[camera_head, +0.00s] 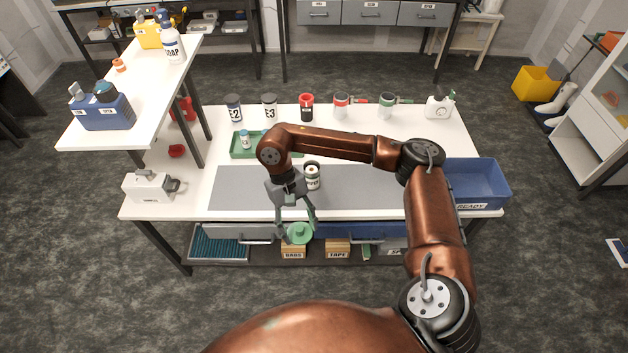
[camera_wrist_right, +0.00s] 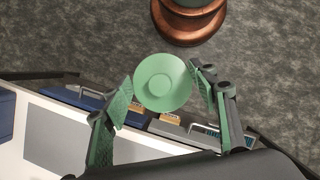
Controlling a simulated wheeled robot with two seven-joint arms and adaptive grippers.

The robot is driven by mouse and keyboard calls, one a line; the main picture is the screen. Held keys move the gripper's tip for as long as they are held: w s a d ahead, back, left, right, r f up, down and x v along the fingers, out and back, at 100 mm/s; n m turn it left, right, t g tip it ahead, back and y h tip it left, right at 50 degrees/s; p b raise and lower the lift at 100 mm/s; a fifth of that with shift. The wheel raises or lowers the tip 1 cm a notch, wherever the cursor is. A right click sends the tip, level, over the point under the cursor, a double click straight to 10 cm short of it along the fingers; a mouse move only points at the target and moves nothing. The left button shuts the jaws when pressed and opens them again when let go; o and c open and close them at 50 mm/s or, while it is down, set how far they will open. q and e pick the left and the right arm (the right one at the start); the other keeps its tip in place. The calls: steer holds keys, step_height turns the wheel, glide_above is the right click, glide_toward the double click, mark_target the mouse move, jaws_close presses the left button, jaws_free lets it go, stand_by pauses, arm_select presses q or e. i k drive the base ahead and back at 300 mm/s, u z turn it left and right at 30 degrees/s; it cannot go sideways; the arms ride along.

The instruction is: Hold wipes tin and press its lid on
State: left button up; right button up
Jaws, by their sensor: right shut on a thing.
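The wipes tin (camera_head: 312,178) stands upright on the grey mat of the bench, with its top uncovered and a white label facing me. My right gripper (camera_head: 298,228) is shut on a round green lid (camera_head: 299,234) and holds it in front of the bench's near edge, apart from the tin. In the right wrist view the lid (camera_wrist_right: 163,82) shows its round face with a raised middle, between the two green-padded fingers. My right forearm passes over the bench behind the tin. My left gripper is not in view.
The grey mat (camera_head: 240,188) is mostly clear. A blue READY bin (camera_head: 478,184) stands at the right. A green tray (camera_head: 240,151) with a small bottle lies behind the mat. Several tins and cups line the back. A white device (camera_head: 150,187) stands at the left edge.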

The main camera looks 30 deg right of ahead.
mark_target(313, 179)
steer(key=z, duration=1.05)
steer(key=i, duration=0.4)
